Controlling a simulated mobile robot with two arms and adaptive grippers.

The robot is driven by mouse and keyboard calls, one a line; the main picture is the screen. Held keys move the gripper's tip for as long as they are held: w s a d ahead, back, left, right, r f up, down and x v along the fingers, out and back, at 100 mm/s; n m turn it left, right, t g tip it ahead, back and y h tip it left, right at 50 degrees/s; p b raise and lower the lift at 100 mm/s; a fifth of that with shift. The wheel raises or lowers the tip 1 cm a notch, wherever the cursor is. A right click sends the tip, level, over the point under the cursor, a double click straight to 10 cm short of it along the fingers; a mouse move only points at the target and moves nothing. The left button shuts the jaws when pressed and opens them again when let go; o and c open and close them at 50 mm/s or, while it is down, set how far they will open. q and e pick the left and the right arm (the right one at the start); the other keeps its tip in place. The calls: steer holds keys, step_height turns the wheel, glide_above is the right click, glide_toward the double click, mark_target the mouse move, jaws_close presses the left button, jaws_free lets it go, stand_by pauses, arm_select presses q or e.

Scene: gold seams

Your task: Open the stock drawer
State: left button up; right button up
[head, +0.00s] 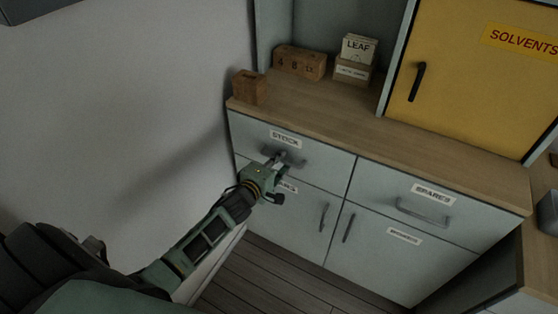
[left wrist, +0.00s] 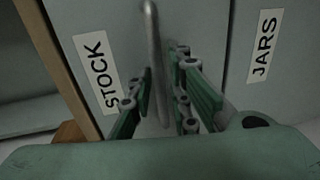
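The stock drawer (head: 318,158) is the upper left drawer of the pale grey cabinet, with a STOCK label (head: 286,140). Its front looks flush with the cabinet. My left gripper (head: 277,165) is at the drawer's bar handle (head: 297,160) and hides part of it. In the left wrist view the handle (left wrist: 153,45) runs between the two fingers of the left gripper (left wrist: 163,100), with a gap visible beside it. The fingers look open around the handle, not closed on it. The STOCK label (left wrist: 97,70) is left of the handle there. My right gripper is not in view.
A spares drawer (head: 380,190) is to the right, with cupboard doors below. The wooden worktop (head: 330,115) holds a small wooden block (head: 249,88), a numbered block (head: 300,62) and a leaf card box (head: 353,70). A yellow solvents cabinet (head: 460,90) stands on it. A wall is close at left.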

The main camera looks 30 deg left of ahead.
arm_select(q)
steer(key=shift+w, duration=0.1)
steer(key=shift+c, duration=0.5)
jaws_close()
